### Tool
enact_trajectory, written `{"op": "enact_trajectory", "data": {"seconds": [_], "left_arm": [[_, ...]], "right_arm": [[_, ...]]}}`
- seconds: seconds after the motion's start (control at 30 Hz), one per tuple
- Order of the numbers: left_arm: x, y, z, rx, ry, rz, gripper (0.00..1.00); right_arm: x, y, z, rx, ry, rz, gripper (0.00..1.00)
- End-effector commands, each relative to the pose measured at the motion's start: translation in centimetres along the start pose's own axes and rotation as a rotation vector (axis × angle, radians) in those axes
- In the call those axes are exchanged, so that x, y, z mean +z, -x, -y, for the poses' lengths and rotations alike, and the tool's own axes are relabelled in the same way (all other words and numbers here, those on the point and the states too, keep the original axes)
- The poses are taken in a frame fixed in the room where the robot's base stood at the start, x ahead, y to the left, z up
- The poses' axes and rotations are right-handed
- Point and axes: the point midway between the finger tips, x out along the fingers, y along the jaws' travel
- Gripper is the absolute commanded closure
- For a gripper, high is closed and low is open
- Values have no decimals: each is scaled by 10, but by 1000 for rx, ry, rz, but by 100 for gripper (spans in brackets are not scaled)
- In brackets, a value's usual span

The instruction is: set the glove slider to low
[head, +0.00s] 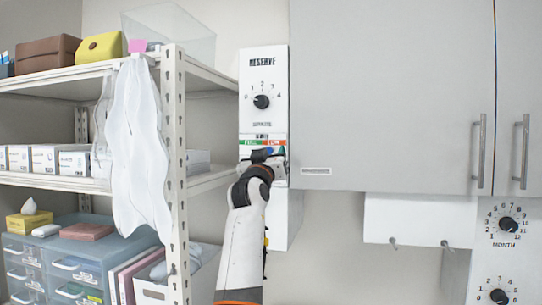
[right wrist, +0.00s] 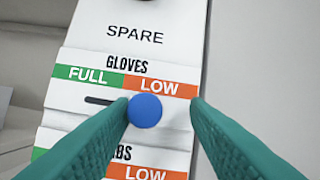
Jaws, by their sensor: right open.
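The glove slider's blue round knob (right wrist: 145,110) sits below the GLOVES label in the right wrist view, under the left part of the orange LOW field (right wrist: 160,87). Its dark slot (right wrist: 98,101) shows to the left of the knob, below the green FULL field (right wrist: 85,75). My right gripper (right wrist: 159,104) is open, with teal fingers on both sides of the knob. The left finger is close against the knob; I cannot tell if it touches. A gap lies between knob and right finger. In the head view my right gripper (head: 264,158) covers much of the slider panel.
Above is a RESERVE dial panel (head: 262,80). A second slider label with LOW lies below the glove one. A grey cabinet (head: 390,95) stands right of the panel. A shelf rack (head: 172,120) with a hanging white cloth (head: 138,150) is on the left.

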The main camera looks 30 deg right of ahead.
Motion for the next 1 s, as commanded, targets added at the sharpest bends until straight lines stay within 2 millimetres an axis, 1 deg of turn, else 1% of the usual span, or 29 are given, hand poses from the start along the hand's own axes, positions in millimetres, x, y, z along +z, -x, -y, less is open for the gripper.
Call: {"op": "enact_trajectory", "data": {"seconds": [0.1,0.17,0.27,0.37,0.5,0.7,0.83,1.0], "left_arm": [[-4,0,10,-12,4,-5,83],[-4,-1,12,-15,4,-7,83],[-6,-6,13,-15,3,-8,83],[-7,-17,13,-15,3,-8,83],[-9,-35,13,-15,2,-9,83],[-12,-55,11,-12,0,-11,83],[-14,-61,8,-8,-2,-12,83],[-14,-64,8,-8,-2,-12,83]], "right_arm": [[1,0,-1,2,-1,1,58],[0,1,-1,2,-1,2,58],[-2,8,-2,2,-1,1,58],[-4,24,-2,1,-2,2,58],[-6,55,-2,2,-4,2,58],[-5,95,-1,1,-2,1,58],[-3,111,-1,1,0,1,58],[-1,120,0,1,0,0,58]]}}
